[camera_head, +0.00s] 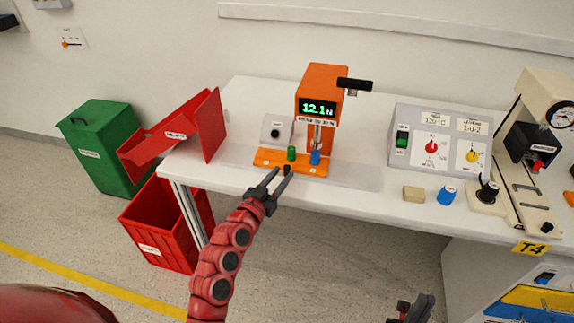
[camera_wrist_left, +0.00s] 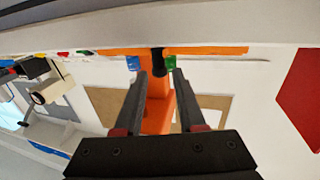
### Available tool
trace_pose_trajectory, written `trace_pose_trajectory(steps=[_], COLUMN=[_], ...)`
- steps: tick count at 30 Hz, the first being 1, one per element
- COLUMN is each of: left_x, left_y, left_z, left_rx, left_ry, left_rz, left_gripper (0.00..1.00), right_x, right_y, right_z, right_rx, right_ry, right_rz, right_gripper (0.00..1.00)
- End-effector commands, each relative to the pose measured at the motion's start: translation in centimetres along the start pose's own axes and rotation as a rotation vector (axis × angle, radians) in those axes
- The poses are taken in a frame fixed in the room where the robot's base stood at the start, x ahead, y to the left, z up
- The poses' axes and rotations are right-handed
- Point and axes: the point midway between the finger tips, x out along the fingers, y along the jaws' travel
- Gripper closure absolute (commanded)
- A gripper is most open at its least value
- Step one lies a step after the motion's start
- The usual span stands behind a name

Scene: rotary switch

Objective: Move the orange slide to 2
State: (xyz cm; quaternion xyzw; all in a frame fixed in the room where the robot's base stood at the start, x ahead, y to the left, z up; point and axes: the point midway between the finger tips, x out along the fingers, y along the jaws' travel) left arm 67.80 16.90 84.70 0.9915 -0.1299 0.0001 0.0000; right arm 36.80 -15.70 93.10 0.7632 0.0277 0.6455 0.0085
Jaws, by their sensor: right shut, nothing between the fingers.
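The orange slide (camera_head: 265,157) is a flat plate at the foot of an orange press (camera_head: 323,90), near the table's front. It carries a green piece (camera_head: 291,153) and a blue piece (camera_head: 315,158). A black knob (camera_head: 287,168) sticks out of its front edge. My left gripper (camera_head: 278,169) is open at the knob. In the left wrist view, upside down, the knob (camera_wrist_left: 158,60) lies between the spread fingertips of my left gripper (camera_wrist_left: 160,72), not visibly clamped. The slide (camera_wrist_left: 215,51) runs across behind. Its number marks are too small to read. My right gripper (camera_head: 415,303) is shut and empty, low at the bottom edge.
A red chute (camera_head: 180,135) stands left on the white table (camera_head: 365,190), above a red bin (camera_head: 165,240). A grey control box (camera_head: 440,140), a tan block (camera_head: 413,194) and a blue knob (camera_head: 446,195) stand right. A grey box with a black button (camera_head: 275,131) stands behind the slide.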

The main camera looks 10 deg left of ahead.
Motion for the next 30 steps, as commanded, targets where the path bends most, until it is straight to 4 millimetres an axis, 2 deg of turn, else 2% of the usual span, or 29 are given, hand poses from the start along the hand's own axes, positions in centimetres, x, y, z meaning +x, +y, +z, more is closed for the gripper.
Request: trace_pose_trajectory(steps=[3,7,19,25,26,30], left_x=[2.0,3.3,3.9,3.9,3.9,3.9], left_y=[0.1,0.1,0.0,0.0,0.0,0.0], left_z=[0.0,-0.1,0.0,0.0,0.0,0.0], left_rx=[-0.001,0.001,0.000,0.000,0.000,0.000], left_ry=[-0.002,0.000,-0.001,-0.001,-0.001,-0.001], left_rz=[0.002,0.003,0.001,0.001,0.001,0.001], left_gripper=[0.61,0.61,0.61,0.97,1.00,1.00], right_x=[0.3,0.4,0.5,0.5,0.5,0.5], right_y=[0.0,0.0,0.0,0.0,0.0,0.0], right_z=[-0.1,-0.1,-0.1,-0.1,-0.1,-0.1], right_rx=[0.000,0.000,0.000,0.000,0.000,0.000], right_ry=[0.000,0.000,0.000,0.000,0.000,0.000], right_rz=[0.000,0.000,0.000,0.000,0.000,0.000], right_gripper=[1.00,1.00,1.00,1.00,1.00,1.00])
